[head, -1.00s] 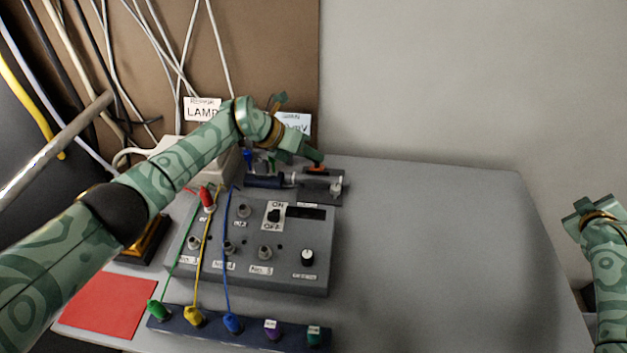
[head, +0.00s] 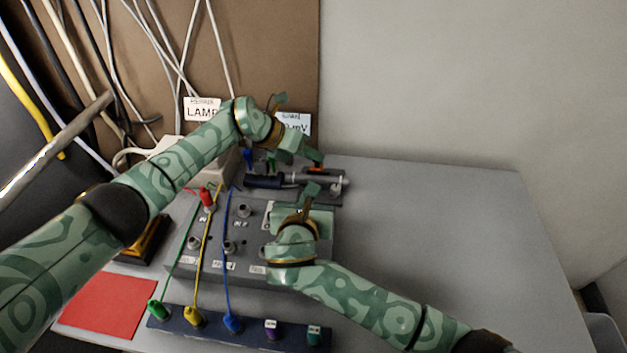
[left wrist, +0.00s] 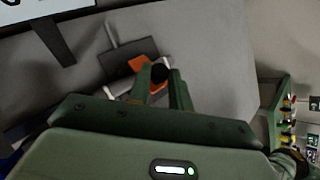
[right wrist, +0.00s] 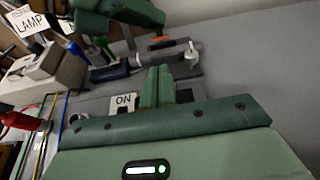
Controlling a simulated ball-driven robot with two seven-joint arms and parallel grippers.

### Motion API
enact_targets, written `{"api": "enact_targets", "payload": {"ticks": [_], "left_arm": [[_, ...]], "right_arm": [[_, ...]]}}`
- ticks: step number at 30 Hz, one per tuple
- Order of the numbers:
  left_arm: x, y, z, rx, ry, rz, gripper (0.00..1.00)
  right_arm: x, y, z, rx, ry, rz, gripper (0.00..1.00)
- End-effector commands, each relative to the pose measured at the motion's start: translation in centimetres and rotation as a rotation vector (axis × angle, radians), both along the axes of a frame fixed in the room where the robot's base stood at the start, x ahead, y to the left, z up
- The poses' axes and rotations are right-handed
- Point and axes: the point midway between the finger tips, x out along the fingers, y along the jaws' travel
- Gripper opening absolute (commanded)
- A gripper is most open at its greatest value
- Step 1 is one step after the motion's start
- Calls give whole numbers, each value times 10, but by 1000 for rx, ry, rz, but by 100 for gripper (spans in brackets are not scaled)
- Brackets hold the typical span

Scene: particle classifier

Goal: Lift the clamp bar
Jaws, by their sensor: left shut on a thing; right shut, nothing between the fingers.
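The clamp bar, seen as a small orange piece (left wrist: 143,63) with a round black knob (left wrist: 160,73), sits across a grey cylinder assembly (head: 331,181) at the back of the table. My left gripper (head: 317,160) reaches down to it from the left and is shut on it; the knob shows between the fingertips in the left wrist view (left wrist: 162,76). The orange also shows in the right wrist view (right wrist: 161,38). My right gripper (head: 312,190) is shut and empty, in front of the assembly and above the control panel. Whether the bar is raised cannot be told.
The grey control panel (head: 205,255) is partly hidden by my right arm. Coloured leads run to a dark plug strip (head: 178,325) in front. A red mat (head: 105,305) lies at the left. The table's right side (head: 450,230) is clear.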

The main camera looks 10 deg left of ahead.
Motion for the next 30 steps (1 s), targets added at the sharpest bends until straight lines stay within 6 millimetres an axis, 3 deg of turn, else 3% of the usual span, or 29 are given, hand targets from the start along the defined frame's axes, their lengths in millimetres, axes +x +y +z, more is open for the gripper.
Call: {"api": "enact_targets", "payload": {"ticks": [12, 18, 30], "left_arm": [[0, 1, -1, 2, 2, 1, 0], [0, 1, -1, 2, 2, 1, 0], [0, 1, -1, 2, 2, 1, 0]], "right_arm": [[67, -1, -26, 3, 2, -2, 0], [79, -1, -31, 6, 3, -3, 0], [82, -1, -28, 7, 3, -3, 0]]}}
